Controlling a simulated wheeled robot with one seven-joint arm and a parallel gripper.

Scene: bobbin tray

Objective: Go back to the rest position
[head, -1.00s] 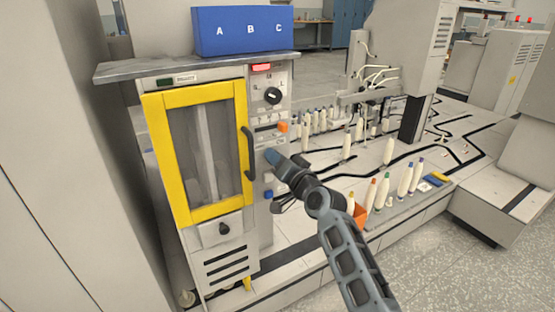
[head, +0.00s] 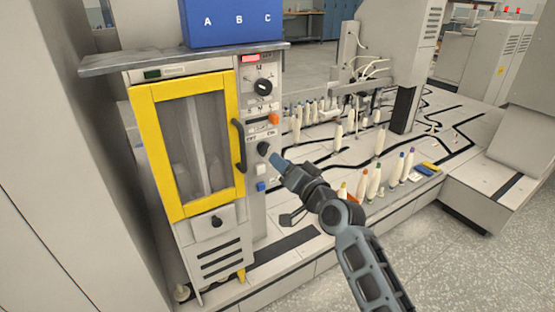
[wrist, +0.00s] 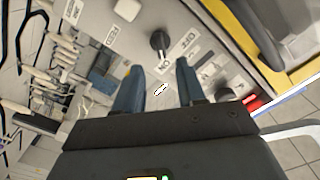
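My gripper (head: 277,161) is just in front of the control panel of a cabinet with a yellow-framed door (head: 192,145). In the wrist view its two blue fingers (wrist: 160,88) stand apart with nothing between them. A black knob (head: 264,148) with OFF and ON labels is on the panel, up and left of the fingertips in the head view. It also shows in the wrist view (wrist: 160,42), beyond the fingers and apart from them. The door looks closed.
An orange button (head: 274,119) and a blue button (head: 261,186) flank the knob. A door handle (head: 239,146) sticks out left of it. A blue box marked A B C (head: 232,22) stands on the cabinet's top. Several white bobbins (head: 373,183) stand behind and right of my arm.

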